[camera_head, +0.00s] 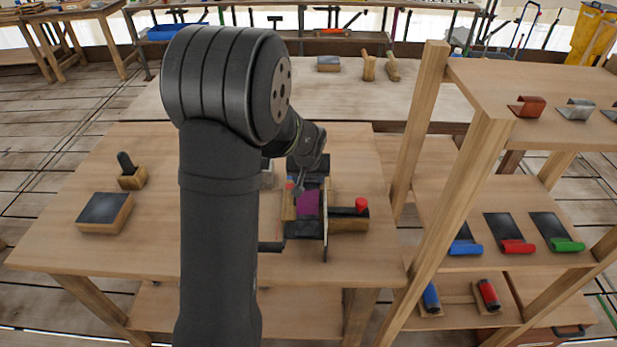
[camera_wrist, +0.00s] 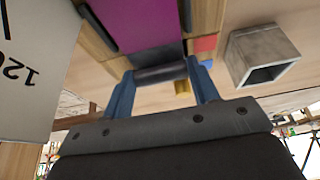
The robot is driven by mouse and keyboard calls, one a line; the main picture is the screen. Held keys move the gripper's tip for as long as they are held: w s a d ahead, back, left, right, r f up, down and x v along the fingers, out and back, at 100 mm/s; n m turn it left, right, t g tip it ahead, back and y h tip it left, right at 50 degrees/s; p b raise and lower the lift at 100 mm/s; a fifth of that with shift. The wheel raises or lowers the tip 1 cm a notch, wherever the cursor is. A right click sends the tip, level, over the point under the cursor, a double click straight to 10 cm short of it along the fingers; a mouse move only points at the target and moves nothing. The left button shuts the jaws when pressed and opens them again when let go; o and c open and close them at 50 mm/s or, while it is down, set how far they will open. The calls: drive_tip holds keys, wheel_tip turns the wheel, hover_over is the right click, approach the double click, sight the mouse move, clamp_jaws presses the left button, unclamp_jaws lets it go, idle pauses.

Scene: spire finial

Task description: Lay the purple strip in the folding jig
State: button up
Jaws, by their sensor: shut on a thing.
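The purple strip (camera_head: 308,203) lies over the dark folding jig (camera_head: 303,229) on the workbench, and I cannot tell whether it rests flat on it. In the wrist view the purple strip (camera_wrist: 140,20) runs away from my gripper (camera_wrist: 162,78), with a dark band and a dark roll at its near end. The blue fingers are shut on that dark roll. In the head view my gripper (camera_head: 301,184) is at the strip's far end, partly hidden by my arm. A white upright plate marked 120 (camera_wrist: 25,65) stands beside the strip.
A red-knobbed lever (camera_head: 361,204) sits right of the jig. A hollow square metal tube (camera_wrist: 262,55) stands near my gripper. A dark-topped block (camera_head: 104,212) lies at the bench's left. A wooden rack (camera_head: 480,150) at the right holds colored-edged strips and bent pieces.

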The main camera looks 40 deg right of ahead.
sight(308, 196)
drive_tip(key=shift+f, duration=0.15)
drive_tip(key=o, duration=1.2)
drive_tip(key=shift+r, duration=0.3)
drive_tip(key=v, duration=1.1)
drive_tip(key=shift+s+a+r, duration=0.1)
drive_tip(key=shift+r, duration=0.2)
drive_tip(key=shift+f, duration=0.1)
